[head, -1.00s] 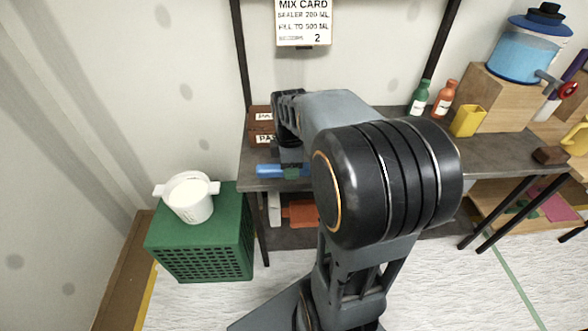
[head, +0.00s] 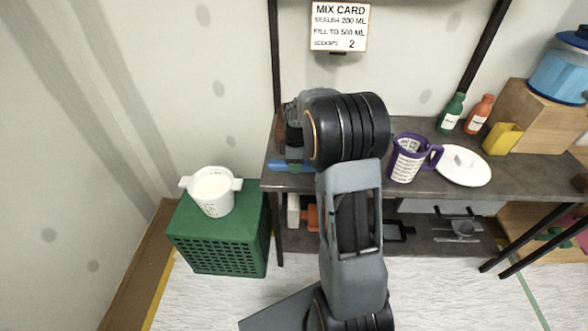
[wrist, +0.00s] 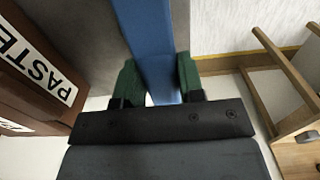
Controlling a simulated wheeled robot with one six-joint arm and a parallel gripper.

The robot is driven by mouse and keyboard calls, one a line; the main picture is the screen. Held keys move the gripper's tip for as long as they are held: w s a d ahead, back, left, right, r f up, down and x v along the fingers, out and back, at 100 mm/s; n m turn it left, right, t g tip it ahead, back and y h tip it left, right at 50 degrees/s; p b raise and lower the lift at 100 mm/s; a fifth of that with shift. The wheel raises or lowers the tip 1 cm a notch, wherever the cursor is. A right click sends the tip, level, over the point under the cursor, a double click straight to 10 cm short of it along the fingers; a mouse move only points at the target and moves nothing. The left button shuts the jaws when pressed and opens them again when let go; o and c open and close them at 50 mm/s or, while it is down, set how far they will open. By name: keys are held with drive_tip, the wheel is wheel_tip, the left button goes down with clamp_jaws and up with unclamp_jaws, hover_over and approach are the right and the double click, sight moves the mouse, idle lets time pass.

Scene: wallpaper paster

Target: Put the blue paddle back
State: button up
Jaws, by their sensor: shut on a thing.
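The blue paddle (wrist: 146,32) runs between the green fingertips of my gripper (wrist: 160,78) in the wrist view. My gripper is shut on it. In the head view the blue paddle (head: 280,165) lies level at the left front edge of the grey table (head: 400,195), below my wrist. My arm hides part of it there. I cannot tell whether the paddle touches the tabletop.
A brown box labelled PASTE (wrist: 28,75) is close left in the wrist view. A white pot (head: 212,192) stands on a green crate (head: 218,238) left of the table. A purple measuring jug (head: 408,160) and a white plate (head: 463,166) stand right of my arm.

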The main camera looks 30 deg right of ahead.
sight(293, 175)
drive_tip(key=shift+w+f, duration=0.55)
drive_tip(key=shift+f, duration=0.05)
drive_tip(key=shift+w+f, duration=0.2)
drive_tip(key=shift+f, duration=0.3)
drive_tip(key=shift+w+f, duration=0.15)
drive_tip(key=shift+f, duration=0.35)
drive_tip(key=shift+s+f, duration=0.1)
drive_tip(key=shift+f, duration=0.6)
drive_tip(key=o, duration=1.1)
drive_tip(key=shift+f, duration=0.25)
